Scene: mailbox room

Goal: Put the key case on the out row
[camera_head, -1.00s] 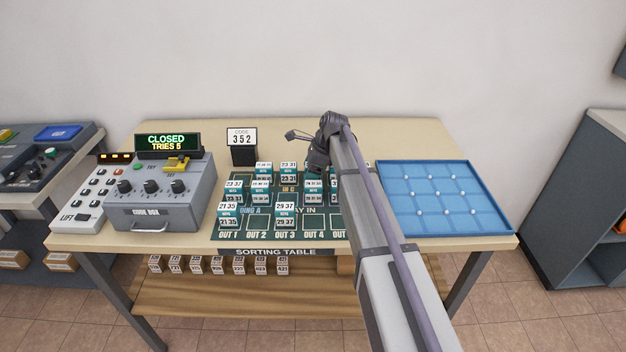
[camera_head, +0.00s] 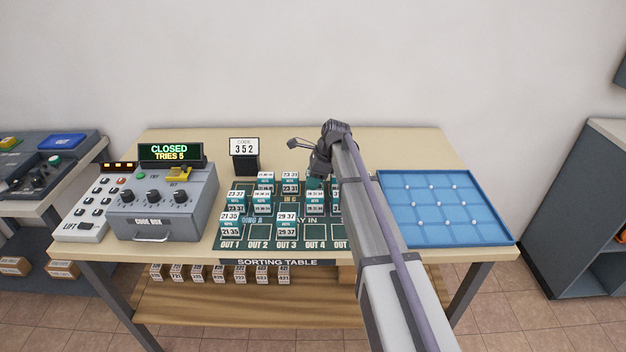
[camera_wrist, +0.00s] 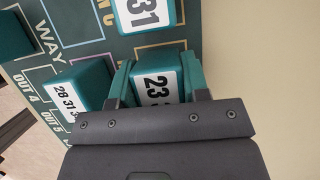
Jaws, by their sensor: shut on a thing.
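The key cases are small teal boxes with white number labels on the dark green mat (camera_head: 262,228) of the sorting table. One case stands at OUT 1 (camera_head: 230,224) and one at OUT 3 (camera_head: 287,224) in the front out row. Several more stand in the rows behind. My gripper (camera_head: 316,181) is over the back right part of the mat. In the wrist view my gripper (camera_wrist: 160,88) is shut on a key case (camera_wrist: 156,86) whose label starts with 23; the rest is covered. I cannot tell whether it is clear of the mat.
Neighbouring cases stand close by: one ending in 31 (camera_wrist: 142,12) and one starting 28 31 (camera_wrist: 78,86). A grey code box (camera_head: 163,205) reads CLOSED, TRIES 5. A blue tray (camera_head: 440,215) lies right. My arm hides the mat's right side.

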